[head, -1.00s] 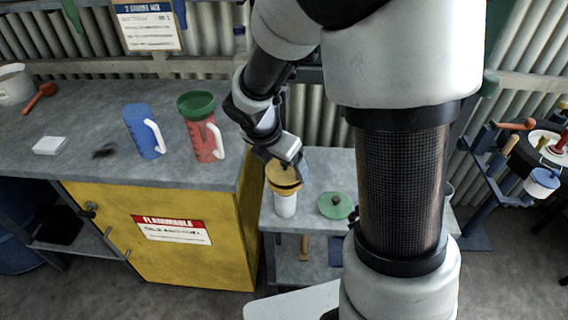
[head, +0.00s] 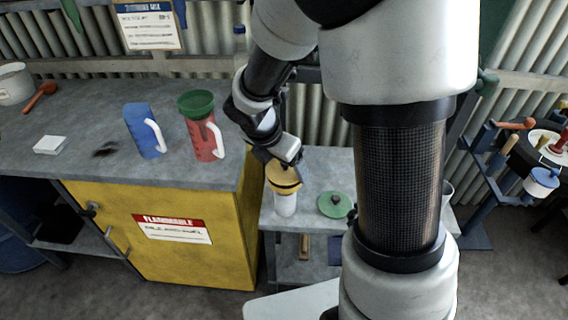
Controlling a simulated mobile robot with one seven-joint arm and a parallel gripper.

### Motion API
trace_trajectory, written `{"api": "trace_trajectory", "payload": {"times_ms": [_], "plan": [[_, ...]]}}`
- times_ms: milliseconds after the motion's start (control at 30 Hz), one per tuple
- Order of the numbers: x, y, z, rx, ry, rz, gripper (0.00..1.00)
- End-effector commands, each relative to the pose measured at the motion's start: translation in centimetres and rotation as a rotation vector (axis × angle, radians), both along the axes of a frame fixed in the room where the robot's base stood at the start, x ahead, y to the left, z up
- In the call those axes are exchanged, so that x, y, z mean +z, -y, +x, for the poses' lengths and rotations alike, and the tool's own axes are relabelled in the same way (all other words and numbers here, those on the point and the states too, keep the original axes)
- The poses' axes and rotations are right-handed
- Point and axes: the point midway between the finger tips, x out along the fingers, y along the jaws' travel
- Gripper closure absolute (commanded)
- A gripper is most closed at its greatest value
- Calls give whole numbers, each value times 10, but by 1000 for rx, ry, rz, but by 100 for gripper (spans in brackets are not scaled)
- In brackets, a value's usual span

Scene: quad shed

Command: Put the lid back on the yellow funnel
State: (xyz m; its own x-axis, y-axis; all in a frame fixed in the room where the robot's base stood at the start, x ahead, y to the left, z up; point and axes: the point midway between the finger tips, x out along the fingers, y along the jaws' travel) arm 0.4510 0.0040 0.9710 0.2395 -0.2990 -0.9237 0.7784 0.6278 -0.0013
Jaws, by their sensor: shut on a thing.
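My gripper (head: 285,163) points down at the small grey table and is shut on a yellow lid (head: 284,176), its fingertips partly hidden by the hand. The lid is right over the yellow funnel (head: 287,192), with a dark line between them. I cannot tell whether the lid is fully seated. The funnel sits on a white bottle (head: 285,206), upright near the table's left side. A green round lid with a dark knob (head: 335,205) lies on the same table, to the right of the bottle.
A red jug (head: 207,145) with a green funnel (head: 196,103) and a blue jug (head: 146,132) stand on the bench above the yellow cabinet (head: 190,262). A white block (head: 50,145) lies further left. My arm hides the small table's right part.

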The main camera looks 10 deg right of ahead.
Motion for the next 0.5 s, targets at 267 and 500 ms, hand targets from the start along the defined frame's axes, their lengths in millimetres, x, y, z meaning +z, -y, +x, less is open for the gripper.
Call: {"api": "trace_trajectory", "payload": {"times_ms": [267, 500], "plan": [[0, 0, 0, 0, 0, 0, 44], [0, 0, 0, 0, 0, 0, 7]]}}
